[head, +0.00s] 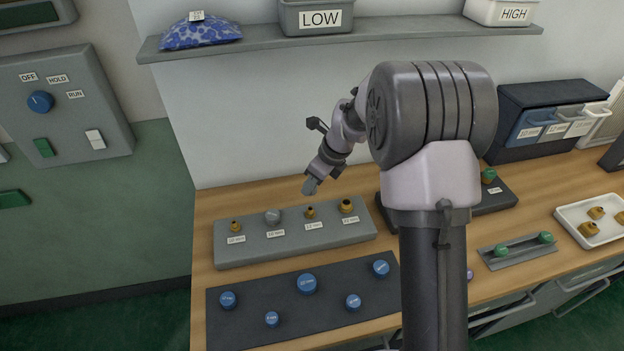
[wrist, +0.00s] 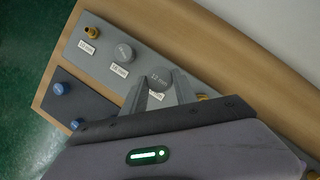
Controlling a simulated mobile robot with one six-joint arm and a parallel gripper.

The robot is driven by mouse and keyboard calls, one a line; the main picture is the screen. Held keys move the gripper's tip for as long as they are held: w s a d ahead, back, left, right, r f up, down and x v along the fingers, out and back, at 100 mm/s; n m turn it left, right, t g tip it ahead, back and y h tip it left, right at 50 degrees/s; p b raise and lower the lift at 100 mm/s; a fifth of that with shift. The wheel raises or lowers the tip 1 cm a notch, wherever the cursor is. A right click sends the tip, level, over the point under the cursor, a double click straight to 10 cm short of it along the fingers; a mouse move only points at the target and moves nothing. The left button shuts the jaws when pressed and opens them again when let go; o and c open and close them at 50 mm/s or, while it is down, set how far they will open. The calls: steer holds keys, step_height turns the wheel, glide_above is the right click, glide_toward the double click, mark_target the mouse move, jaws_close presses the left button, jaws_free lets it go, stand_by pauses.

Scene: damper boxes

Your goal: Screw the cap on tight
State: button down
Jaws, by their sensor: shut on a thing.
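The cap sits between the fingertips in the wrist view. In the head view the gripper is above the third brass threaded fitting (head: 310,212) of a long grey block (head: 255,250), with a visible gap below it. In the wrist view that fitting is hidden. A second grey cap (head: 273,216) sits on the block's second post and also shows in the wrist view (wrist: 122,53). Bare brass fittings stand at the left end (head: 236,226) and right end (head: 347,205).
A dark mat (head: 250,327) with several blue knobs lies in front of the block. Green-capped parts (head: 501,250) and a white tray (head: 572,238) of brass pieces are at right. A shelf (head: 380,33) with bins hangs above.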

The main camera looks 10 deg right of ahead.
mark_target(309, 208)
steer(key=shift+a+f, duration=0.15)
steer(key=shift+f, duration=0.25)
steer(key=shift+d+f+b, duration=0.2)
steer(key=shift+f+b, duration=0.15)
step_height(309, 208, down, 5)
steer(key=b, duration=0.5)
steer(key=shift+f, duration=0.1)
steer(key=shift+p, duration=0.45)
steer(key=shift+f, duration=0.1)
steer(key=shift+f, duration=0.15)
steer(key=shift+f+b, duration=0.3)
steer(key=shift+f, duration=0.15)
steer(key=shift+f, duration=0.2)
